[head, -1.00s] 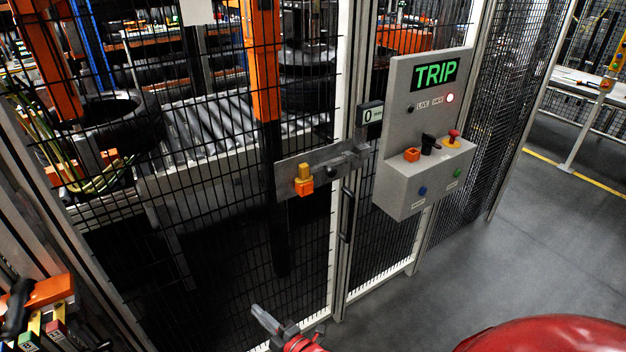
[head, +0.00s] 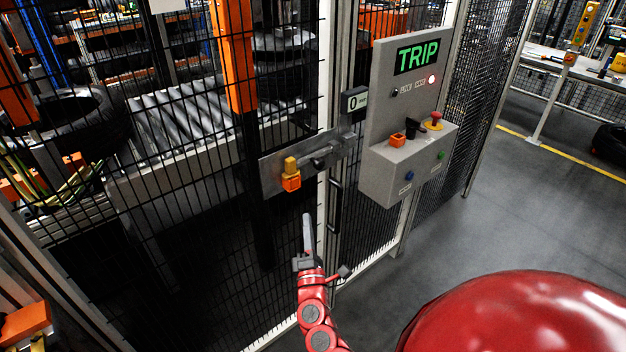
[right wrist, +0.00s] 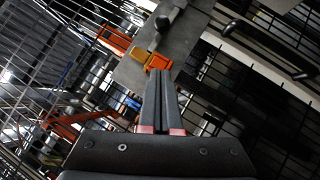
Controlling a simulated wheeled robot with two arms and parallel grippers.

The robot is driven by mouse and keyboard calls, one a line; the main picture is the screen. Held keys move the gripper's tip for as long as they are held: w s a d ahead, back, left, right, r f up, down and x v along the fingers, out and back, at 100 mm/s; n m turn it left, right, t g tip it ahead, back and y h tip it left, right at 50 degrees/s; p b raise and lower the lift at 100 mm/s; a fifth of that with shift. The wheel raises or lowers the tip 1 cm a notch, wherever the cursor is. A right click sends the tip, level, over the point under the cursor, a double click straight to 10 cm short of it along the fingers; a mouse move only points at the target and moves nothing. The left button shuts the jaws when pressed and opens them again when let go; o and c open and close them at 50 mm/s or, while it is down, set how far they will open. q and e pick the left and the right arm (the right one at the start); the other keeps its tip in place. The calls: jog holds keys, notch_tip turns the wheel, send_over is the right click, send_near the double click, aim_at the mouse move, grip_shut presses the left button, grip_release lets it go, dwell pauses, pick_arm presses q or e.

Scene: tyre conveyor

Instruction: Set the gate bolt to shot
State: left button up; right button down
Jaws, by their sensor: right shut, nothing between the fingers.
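The gate bolt (head: 322,161) is a grey bar with a dark knob on a metal plate (head: 272,178) fixed across the mesh gate. Its right end lies near the gate post; I cannot tell whether it enters a keeper. A yellow and orange block (head: 291,174) sits on the plate left of the knob. My right gripper (head: 307,218) is shut and empty, pointing up below the plate, apart from the bolt. In the right wrist view its closed fingers (right wrist: 158,75) point at the orange block (right wrist: 157,62), with the knob (right wrist: 163,22) beyond. My left gripper is out of view.
A grey control box (head: 410,165) with a green TRIP display (head: 416,56), a lit lamp and several buttons stands right of the gate. A vertical black handle (head: 335,205) is below the plate. Rollers and tyres lie behind the mesh.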

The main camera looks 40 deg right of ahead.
jog(key=s+d+p+x, duration=0.1)
jog(key=d+p+x, duration=0.1)
jog(key=x, duration=1.1)
jog(key=shift+s+r+p, duration=0.35)
jog(key=shift+r+p, duration=0.05)
jog(key=shift+p, duration=0.5)
jog(key=shift+d, duration=0.1)
jog(key=d+b, duration=0.5)
jog(key=shift+w, duration=0.2)
